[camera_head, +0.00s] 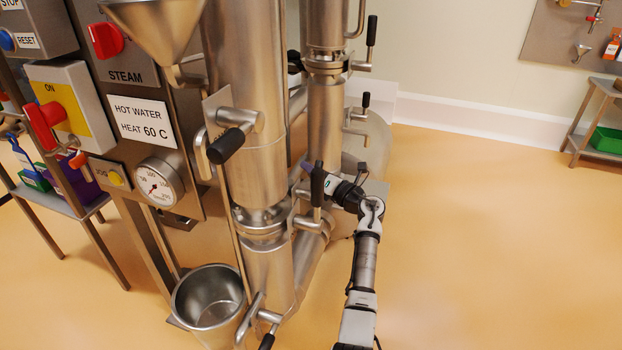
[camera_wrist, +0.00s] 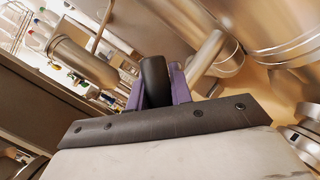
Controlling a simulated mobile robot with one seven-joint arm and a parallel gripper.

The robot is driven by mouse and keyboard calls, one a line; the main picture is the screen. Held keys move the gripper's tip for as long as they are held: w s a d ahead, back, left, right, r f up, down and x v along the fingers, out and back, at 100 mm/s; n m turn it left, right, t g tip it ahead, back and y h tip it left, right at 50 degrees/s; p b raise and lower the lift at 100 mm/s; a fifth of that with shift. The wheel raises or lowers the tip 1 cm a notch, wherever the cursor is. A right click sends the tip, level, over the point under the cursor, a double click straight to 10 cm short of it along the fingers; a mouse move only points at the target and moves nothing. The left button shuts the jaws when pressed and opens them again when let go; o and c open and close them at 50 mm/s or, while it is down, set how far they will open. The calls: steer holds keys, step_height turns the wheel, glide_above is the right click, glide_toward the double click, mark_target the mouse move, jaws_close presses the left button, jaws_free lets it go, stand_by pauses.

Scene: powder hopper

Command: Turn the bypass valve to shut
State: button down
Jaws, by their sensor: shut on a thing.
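A black valve handle (camera_head: 317,188) stands roughly upright on the branch pipe (camera_head: 313,243) beside the main steel column; no label on it is readable, but it appears to be the bypass valve. My gripper (camera_head: 309,169) reaches it from the right, its body mostly behind the handle. In the wrist view the rounded black handle (camera_wrist: 155,80) sits between the purple fingers of my gripper (camera_wrist: 157,92), which are shut on it. The valve body is partly hidden.
Another black-handled lever (camera_head: 226,146) sticks out from the column to the left. More levers (camera_head: 371,31) are on the upper pipe. A steel bucket (camera_head: 208,300) hangs at the lower left. The orange floor (camera_head: 480,230) at right is clear.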

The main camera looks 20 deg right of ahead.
steer(key=shift+s+r+n+b, duration=0.15)
steer(key=shift+n+b, duration=0.25)
steer(key=shift+b, duration=0.2)
steer(key=c, duration=1.3)
jaws_free()
steer(key=shift+o, duration=0.2)
steer(key=shift+a, duration=0.1)
step_height(320, 180, up, 20)
steer(key=p, duration=0.5)
